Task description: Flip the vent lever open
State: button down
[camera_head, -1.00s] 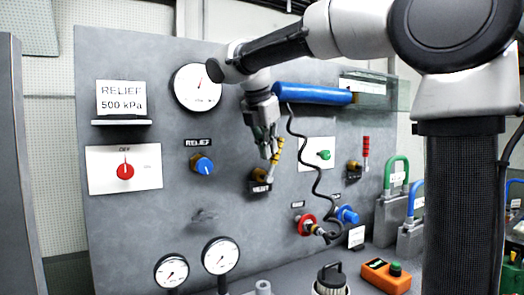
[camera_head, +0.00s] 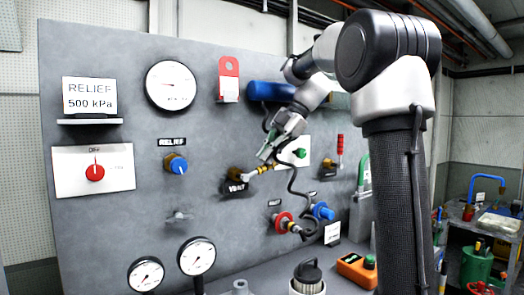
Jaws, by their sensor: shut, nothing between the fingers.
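My gripper (camera_head: 266,154) is shut and empty.
A blue relief knob (camera_head: 176,164) is to the left. A red-handled valve (camera_head: 340,145) stands upright further right.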

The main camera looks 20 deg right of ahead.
jog(key=shift+d+f+y, duration=0.3)
jog(key=shift+w+d+f, duration=0.15)
jog(key=shift+d+f, duration=0.35)
jog(key=shift+f, duration=0.35)
